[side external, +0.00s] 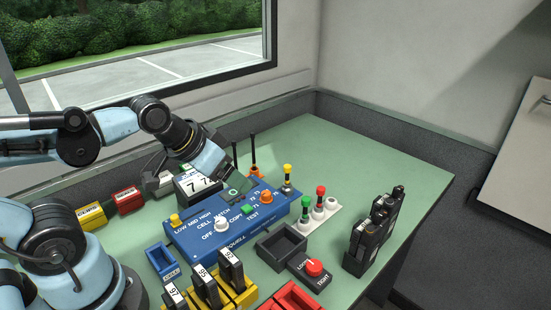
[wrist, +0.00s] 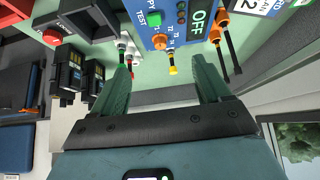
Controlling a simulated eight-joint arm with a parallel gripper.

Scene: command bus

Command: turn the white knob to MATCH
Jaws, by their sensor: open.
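The white knob (side external: 221,224) stands on the front part of the blue panel (side external: 188,236), among printed labels that include OFF, CELL, MATCH and COPY. Its pointer is too small to read. My gripper (side external: 237,182) is open and empty, above the back of the panel, behind the knob and apart from it. In the wrist view my open gripper (wrist: 163,72) has its two green fingers wide apart with nothing between them. Part of the blue panel (wrist: 172,12) shows at the top there, with an OFF display; the knob is out of that view.
A green button (side external: 246,210) and an orange knob (side external: 266,196) sit on the panel's right part. Small levers (side external: 287,180) and antennas (side external: 254,155) rise behind and right. Radios (side external: 372,232) stand at right. Black packs (side external: 205,284) stand in front. The back-right table (side external: 340,150) is clear.

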